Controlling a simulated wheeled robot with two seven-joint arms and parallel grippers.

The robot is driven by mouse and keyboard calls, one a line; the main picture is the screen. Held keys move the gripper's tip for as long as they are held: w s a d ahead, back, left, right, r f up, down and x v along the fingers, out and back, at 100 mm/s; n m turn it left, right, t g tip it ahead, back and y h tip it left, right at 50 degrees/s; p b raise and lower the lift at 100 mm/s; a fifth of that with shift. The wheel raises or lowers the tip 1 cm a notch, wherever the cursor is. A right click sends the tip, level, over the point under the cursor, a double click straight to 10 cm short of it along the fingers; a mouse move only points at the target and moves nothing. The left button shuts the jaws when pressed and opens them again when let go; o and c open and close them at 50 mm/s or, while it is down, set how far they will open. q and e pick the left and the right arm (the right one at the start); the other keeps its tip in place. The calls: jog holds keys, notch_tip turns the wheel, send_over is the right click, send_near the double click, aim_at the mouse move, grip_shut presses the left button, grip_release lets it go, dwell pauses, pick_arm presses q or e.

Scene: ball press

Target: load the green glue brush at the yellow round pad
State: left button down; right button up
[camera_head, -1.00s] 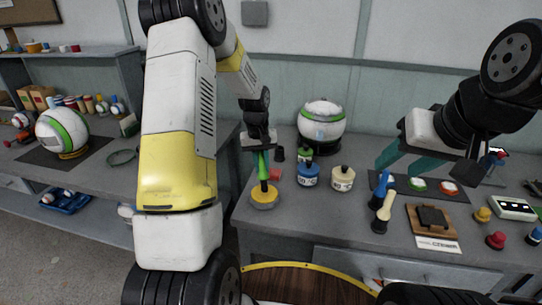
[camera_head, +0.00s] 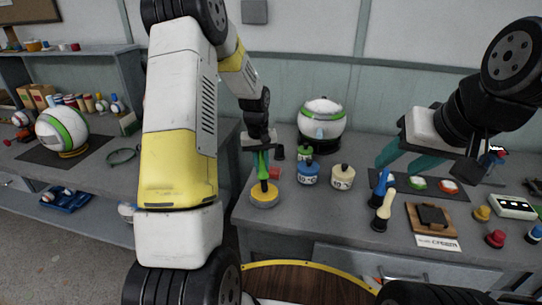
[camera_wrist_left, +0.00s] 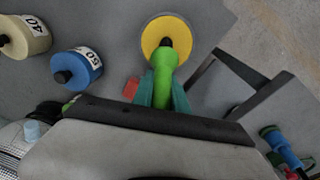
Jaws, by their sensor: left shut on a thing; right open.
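The green glue brush (camera_head: 262,166) is upright in my left gripper (camera_head: 260,153), which is shut on its handle. Its dark tip is at the yellow round pad (camera_head: 264,197), a yellow disc in a grey round dish near the table's left edge. In the left wrist view, the green brush (camera_wrist_left: 165,68) lies between the teal fingers (camera_wrist_left: 163,90), its dark end over the middle of the yellow pad (camera_wrist_left: 149,35). Whether the tip presses on the pad I cannot tell. My right gripper (camera_head: 400,160) is open and empty above the right part of the table.
A blue pot (camera_head: 308,174) and a cream pot (camera_head: 341,178) stand right of the pad, with a small red block (camera_head: 274,173) behind it. Blue (camera_head: 380,190) and cream (camera_head: 384,212) brushes stand further right. A white-green ball (camera_head: 322,120) is at the back.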

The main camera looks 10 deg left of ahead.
pick_arm(q)
jog(key=shift+f, duration=0.1)
dwell(0.3)
jog(key=shift+r, duration=3.55)
